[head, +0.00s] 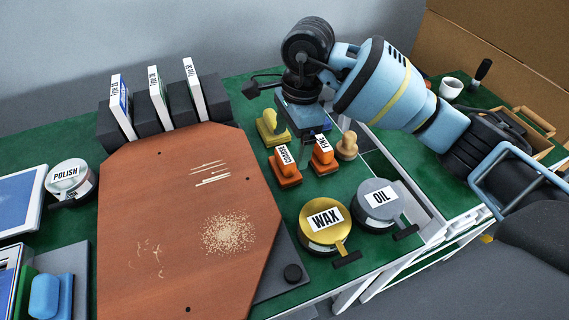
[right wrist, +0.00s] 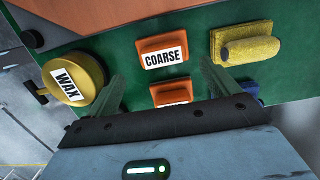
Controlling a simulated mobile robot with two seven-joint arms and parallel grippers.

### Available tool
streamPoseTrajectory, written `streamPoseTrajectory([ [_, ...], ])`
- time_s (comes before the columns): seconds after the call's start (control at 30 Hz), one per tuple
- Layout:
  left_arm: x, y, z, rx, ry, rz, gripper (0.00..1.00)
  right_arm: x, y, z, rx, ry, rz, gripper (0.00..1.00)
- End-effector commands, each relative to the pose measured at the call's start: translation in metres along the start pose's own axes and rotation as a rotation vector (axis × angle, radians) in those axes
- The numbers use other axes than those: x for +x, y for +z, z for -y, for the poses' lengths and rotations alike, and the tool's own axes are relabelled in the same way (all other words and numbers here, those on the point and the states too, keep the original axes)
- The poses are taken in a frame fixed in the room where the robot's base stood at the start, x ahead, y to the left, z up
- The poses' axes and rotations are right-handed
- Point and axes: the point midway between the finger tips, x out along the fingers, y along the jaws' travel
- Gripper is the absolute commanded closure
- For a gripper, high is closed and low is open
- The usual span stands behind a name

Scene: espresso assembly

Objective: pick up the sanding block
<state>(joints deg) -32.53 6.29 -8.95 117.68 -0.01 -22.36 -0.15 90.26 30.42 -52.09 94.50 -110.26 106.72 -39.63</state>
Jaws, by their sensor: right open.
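Two orange sanding blocks stand on the green mat. One is labelled COARSE (head: 287,170) and shows whole in the right wrist view (right wrist: 162,52). The other, labelled FINE (head: 323,160), sits to its right in the head view. In the right wrist view this second orange block (right wrist: 170,94) lies between the fingers, partly hidden by the gripper body. My right gripper (head: 309,128) is open, pointing down over the FINE block; the fingers (right wrist: 164,88) are apart, one on each side of it. I cannot tell whether they touch it. My left gripper is not in view.
A yellow block (head: 270,128) and a wooden knob (head: 347,147) stand close to the orange blocks. The WAX tin (head: 325,228) and OIL tin (head: 379,204) are nearer the front edge. A large brown board (head: 180,260) fills the left; a POLISH tin (head: 66,178) is beyond it.

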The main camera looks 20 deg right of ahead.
Motion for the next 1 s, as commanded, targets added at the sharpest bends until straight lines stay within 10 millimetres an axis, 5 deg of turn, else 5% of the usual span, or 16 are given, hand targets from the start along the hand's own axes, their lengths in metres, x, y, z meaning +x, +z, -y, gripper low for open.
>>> streamPoseTrajectory([
  [0.23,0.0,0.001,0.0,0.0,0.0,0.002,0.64,0.01,0.002,0.001,-0.001,0.001,0.001,0.13],
  [0.6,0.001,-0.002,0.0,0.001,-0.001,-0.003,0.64,0.053,0.007,0.004,-0.001,-0.001,0.001,0.13],
  [0.87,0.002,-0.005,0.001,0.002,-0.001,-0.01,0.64,0.056,0.007,0.005,-0.001,-0.002,0.0,0.13],
  [1.0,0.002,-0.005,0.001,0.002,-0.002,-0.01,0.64,0.056,0.007,0.004,-0.001,-0.002,0.0,0.3],
])
